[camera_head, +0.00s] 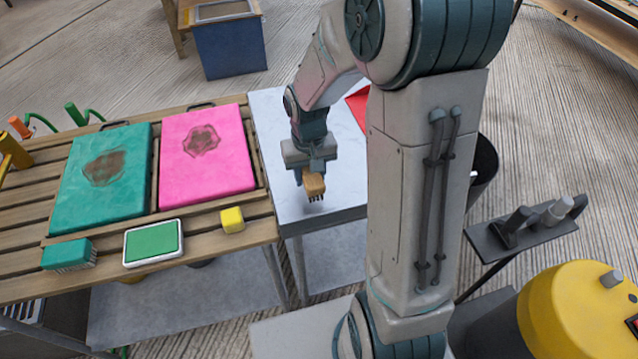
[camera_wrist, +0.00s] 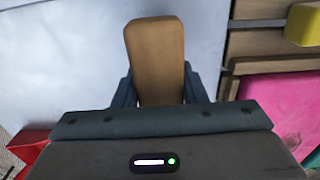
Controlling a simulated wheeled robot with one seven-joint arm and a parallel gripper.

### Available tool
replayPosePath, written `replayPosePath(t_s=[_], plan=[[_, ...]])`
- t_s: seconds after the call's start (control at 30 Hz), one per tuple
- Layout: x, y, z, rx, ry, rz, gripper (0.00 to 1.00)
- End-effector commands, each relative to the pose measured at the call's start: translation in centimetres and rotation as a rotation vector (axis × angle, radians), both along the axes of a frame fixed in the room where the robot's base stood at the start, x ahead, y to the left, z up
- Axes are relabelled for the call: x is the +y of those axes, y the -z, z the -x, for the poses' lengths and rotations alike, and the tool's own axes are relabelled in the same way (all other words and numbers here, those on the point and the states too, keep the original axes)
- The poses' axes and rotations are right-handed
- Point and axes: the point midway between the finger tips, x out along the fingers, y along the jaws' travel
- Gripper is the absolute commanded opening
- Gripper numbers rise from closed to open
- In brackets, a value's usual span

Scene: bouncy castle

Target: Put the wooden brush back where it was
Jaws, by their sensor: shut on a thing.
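The wooden brush (camera_head: 314,184) is in my gripper (camera_head: 309,172), with its dark bristles pointing down. It is over the grey metal table (camera_head: 281,125), near its front half. Whether the bristles touch the table top or hang just above it I cannot tell. In the wrist view the brush (camera_wrist: 155,55) shows as a plain brown wooden block between the two fingers of my gripper (camera_wrist: 158,88). The bristles are hidden there. My gripper is shut on the brush.
Left of the metal table, a slatted wooden table holds a stained teal pad (camera_head: 103,177), a stained pink pad (camera_head: 205,150), a teal brush (camera_head: 69,254), a green pad in a white tray (camera_head: 153,242) and a yellow block (camera_head: 232,219). A red object (camera_head: 358,106) lies at the metal table's right.

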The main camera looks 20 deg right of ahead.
Motion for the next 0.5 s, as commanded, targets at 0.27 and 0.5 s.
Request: replayPosePath(t_s=[0.27,0.5], plan=[[-0.7,2.7,0.5,0.003,-0.001,0.000,0.18],[-0.7,4.5,0.4,-0.001,0.000,0.000,0.18]])
